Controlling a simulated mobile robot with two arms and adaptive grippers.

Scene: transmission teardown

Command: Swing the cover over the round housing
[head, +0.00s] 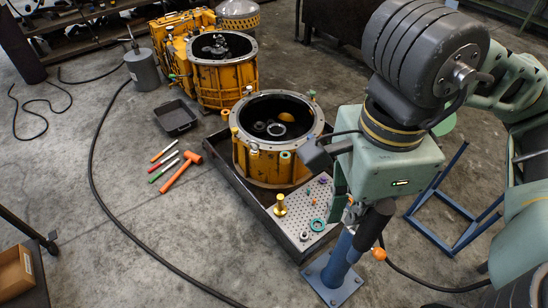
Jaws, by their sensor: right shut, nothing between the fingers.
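The round housing (242,148) is a yellow, open-topped drum with a pale bolted rim, standing upright in a dark tray. Rings and an orange part show inside it. No cover lies over its opening, and I cannot make out the cover for certain. A blue post (341,258) on a base plate stands right of the tray, with a dark cylinder (376,222) and an orange knob (378,254) near its top. My right gripper (352,208) is shut and empty near the post's top, partly hidden by its own body; contact is unclear. My left gripper is out of view.
A perforated plate (294,226) with small parts lies at the tray's front. A second yellow housing (233,83) stands behind. A blue frame (426,232) stands right; a green rounded edge (445,126) shows behind my arm.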

